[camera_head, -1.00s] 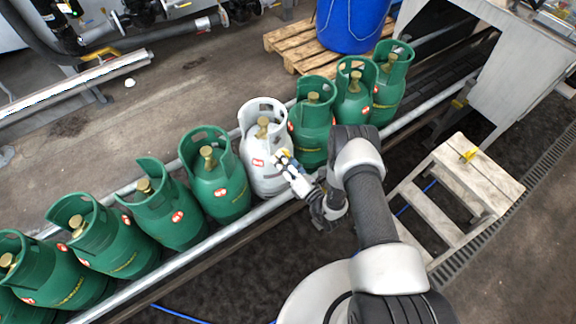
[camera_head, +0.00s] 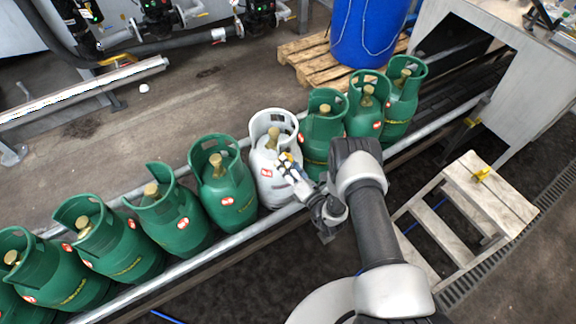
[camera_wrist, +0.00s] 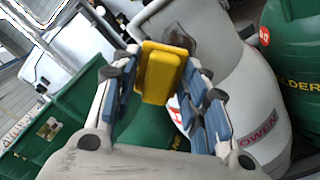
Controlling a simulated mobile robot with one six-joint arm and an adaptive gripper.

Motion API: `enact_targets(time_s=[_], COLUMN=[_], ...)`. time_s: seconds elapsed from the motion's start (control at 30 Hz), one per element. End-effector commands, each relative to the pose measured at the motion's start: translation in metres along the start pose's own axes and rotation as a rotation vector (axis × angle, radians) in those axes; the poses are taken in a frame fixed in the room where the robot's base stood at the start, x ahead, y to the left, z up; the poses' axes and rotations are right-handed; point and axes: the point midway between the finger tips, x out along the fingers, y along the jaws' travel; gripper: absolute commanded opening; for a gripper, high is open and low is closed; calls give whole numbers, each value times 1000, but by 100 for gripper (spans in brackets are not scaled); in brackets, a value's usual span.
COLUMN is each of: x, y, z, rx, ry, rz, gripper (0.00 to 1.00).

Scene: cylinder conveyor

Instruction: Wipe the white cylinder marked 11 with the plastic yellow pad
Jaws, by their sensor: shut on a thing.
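The white cylinder (camera_head: 271,187) stands in the row of green cylinders on the conveyor, with a red label; no number 11 is readable. It also shows in the wrist view (camera_wrist: 240,90), tilted by the camera angle, with a dark smudge on its upper side. My gripper (camera_head: 287,160) is at the white cylinder's right upper side. In the wrist view my gripper (camera_wrist: 163,105) is shut on the yellow pad (camera_wrist: 160,75), held between its blue-padded fingers. The pad overlaps the cylinder in front of the dark smudge; I cannot tell whether they touch.
Green cylinders stand close on both sides, one at the left (camera_head: 226,190) and one at the right (camera_head: 323,130). A metal rail (camera_head: 240,236) runs along the near side. A wooden step (camera_head: 490,195) stands at the right. A blue barrel (camera_head: 368,35) stands on a pallet behind.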

Motion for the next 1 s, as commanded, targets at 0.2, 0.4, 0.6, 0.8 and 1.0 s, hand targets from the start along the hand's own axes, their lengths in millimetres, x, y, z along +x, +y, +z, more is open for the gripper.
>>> enact_targets(time_s=[0.2,0.4,0.6,0.8,1.0], x=[2,6,10,14,18], y=[0,0,0,0,0], z=[0,0,0,0,0], rx=[0,0,-1,-1,-1], ry=[0,0,-1,0,0], rz=[1,1,1,1,1], gripper=[22,22,22,22,22])
